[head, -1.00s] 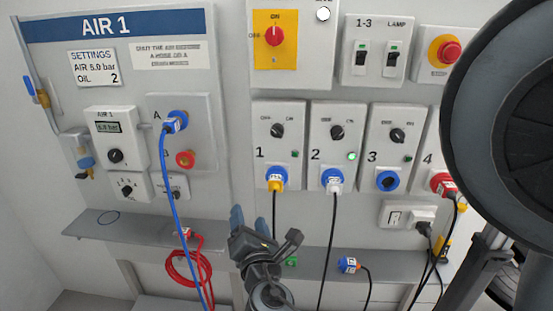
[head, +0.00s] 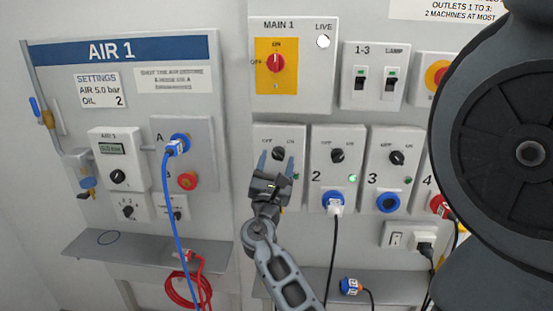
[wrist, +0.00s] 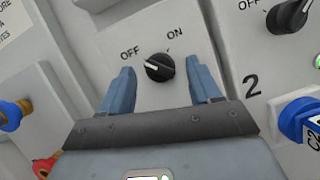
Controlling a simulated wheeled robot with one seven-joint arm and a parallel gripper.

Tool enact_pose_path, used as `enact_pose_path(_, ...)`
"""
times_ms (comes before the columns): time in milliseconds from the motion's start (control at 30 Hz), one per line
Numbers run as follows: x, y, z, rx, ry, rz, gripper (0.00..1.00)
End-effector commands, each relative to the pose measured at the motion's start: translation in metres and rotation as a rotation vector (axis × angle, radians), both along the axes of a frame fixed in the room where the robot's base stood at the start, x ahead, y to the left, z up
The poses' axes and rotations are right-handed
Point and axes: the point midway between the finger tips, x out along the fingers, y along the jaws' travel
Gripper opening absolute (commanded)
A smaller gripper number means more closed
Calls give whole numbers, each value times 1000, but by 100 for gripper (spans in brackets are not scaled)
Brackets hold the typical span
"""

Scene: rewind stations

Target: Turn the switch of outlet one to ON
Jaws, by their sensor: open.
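The switch of outlet one is a black rotary knob (head: 278,153) on a light grey box (head: 262,133), marked OFF at left and ON at right. In the wrist view the knob (wrist: 159,68) has its white mark toward OFF. My gripper (head: 275,164) is in front of this box with its blue fingers apart. In the wrist view the fingers (wrist: 160,88) stand either side of the knob, clear of it, with nothing between them. My gripper hides outlet one's number and socket in the head view.
Outlet two (head: 338,156) is close on the right, with a lit green lamp and a plug with a black cable. Outlet three (head: 397,158) stands beyond it. The AIR 1 panel (head: 110,52) and a blue hose (head: 178,215) are at left. A shelf (head: 115,250) runs below.

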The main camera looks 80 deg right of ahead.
Motion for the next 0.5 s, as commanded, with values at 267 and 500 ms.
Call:
enact_pose_path(267,0,-5,1,2,0,2,63)
enact_pose_path(500,0,-5,1,2,0,2,48)
